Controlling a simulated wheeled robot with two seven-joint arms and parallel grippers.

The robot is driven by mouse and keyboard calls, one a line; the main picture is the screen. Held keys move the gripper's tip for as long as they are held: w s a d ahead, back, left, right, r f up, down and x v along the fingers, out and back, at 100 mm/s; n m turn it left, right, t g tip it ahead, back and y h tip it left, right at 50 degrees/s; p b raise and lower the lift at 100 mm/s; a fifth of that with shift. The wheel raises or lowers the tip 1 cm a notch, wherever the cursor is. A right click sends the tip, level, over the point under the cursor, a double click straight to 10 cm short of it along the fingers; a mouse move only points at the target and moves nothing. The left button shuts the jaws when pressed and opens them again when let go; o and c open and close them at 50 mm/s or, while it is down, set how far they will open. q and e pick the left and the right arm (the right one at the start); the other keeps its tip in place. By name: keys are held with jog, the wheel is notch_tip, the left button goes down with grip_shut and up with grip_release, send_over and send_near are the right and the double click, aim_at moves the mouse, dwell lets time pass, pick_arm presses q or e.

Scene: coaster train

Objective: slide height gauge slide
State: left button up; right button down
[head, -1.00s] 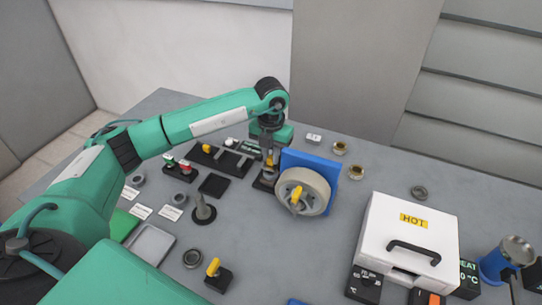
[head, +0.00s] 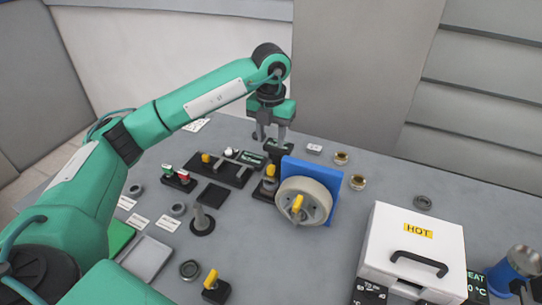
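My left gripper (head: 269,137) hangs fingers-down above the table behind the blue board. Its two fingers are apart and I see nothing held between them. Just below and beside the fingertips is a dark block (head: 278,149), partly hidden by the blue board. In front of it stands a small grey fixture with a yellow knob (head: 270,170) on a black base (head: 262,194). I cannot tell for certain which of these is the height gauge slide. My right gripper is not in view.
Left are a black rail fixture (head: 228,174) and a grey post on a round base (head: 202,222). A white HOT box (head: 412,245) stands at right. Brass rings lie behind.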

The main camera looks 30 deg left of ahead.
pick_arm(q)
jog(key=shift+r+b, duration=0.3)
jog(key=shift+r, duration=2)
